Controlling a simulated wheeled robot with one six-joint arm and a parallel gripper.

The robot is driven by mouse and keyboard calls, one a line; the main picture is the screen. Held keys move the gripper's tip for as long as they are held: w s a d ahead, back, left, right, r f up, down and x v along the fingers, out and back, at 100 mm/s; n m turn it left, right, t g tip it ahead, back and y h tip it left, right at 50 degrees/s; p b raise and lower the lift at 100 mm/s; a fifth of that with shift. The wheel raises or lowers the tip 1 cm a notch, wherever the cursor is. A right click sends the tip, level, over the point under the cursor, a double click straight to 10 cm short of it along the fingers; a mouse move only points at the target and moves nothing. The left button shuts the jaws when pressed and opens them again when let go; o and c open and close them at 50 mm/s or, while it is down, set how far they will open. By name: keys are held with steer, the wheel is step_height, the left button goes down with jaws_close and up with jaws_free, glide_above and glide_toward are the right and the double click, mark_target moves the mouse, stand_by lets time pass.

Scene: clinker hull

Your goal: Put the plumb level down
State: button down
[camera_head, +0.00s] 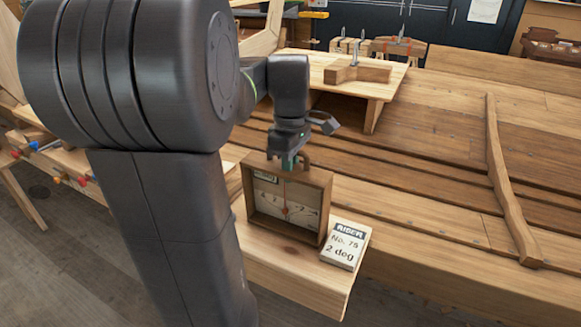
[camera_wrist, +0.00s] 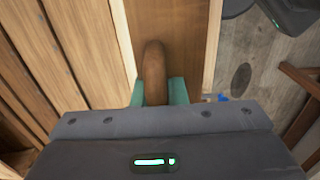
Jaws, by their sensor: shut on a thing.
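The plumb level is a wooden box frame (camera_head: 250,212) with a pale dial face and a hanging pointer. It stands upright at the near end of a light wooden board (camera_head: 290,279). My gripper (camera_head: 289,163) is above its top and shut on its curved wooden handle. In the wrist view the brown handle (camera_wrist: 154,68) sits between the greenish fingertips (camera_wrist: 156,92). Whether the frame's bottom touches the board I cannot tell for sure.
A white card (camera_head: 345,245) reading "RISER No. 75 2 deg" lies right of the level on the board. Hull planks (camera_head: 440,150) stretch behind, with a curved rib (camera_head: 508,185) at right. A small raised wooden table (camera_head: 325,65) stands behind my gripper.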

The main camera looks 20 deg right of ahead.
steer(key=c, duration=1.5)
jaws_free()
steer(key=shift+o, duration=0.2)
step_height(320, 180, up, 12)
steer(key=shift+r, duration=0.15)
step_height(320, 180, down, 12)
steer(key=shift+f, duration=0.1)
steer(key=shift+w+r, duration=0.1)
steer(key=shift+r, duration=1.5)
